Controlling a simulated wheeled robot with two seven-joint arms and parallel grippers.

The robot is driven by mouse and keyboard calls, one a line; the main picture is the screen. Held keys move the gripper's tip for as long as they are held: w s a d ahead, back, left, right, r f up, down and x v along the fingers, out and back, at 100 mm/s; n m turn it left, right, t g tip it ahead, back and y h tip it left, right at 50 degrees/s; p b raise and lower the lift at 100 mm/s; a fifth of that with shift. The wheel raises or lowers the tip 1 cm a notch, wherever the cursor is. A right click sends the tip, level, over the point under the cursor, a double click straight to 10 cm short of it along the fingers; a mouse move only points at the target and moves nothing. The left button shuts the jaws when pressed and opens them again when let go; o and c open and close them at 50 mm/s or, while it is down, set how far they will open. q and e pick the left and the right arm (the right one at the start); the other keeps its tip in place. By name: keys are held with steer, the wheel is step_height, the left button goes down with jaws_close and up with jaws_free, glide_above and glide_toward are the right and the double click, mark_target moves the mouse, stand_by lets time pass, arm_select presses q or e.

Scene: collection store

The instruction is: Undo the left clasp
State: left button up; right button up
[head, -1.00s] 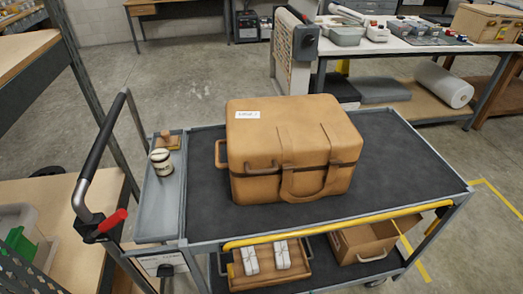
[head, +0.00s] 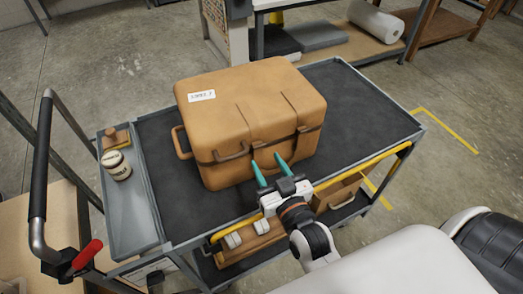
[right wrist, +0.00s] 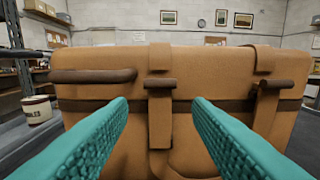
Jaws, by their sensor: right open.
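The tan case (head: 222,102) stands closed on the trolley's dark top, with a white label on its lid. Two straps come down its front. The left clasp (right wrist: 160,84), a dark brown bar across a hanging strap, shows in the right wrist view between my fingers. The right clasp (right wrist: 280,84) is on the other strap. A brown handle (right wrist: 92,76) is at the left. My right gripper (head: 268,163) is open, its teal fingers pointing at the case front near the left strap. I see nothing between the fingers; contact cannot be told. My left gripper is not in view.
A yellow rail (head: 362,166) runs along the trolley's front edge. The dark top (head: 365,110) is clear right of the case.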

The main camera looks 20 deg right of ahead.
mark_target(259, 149)
steer(key=shift+w, duration=1.95)
jaws_close()
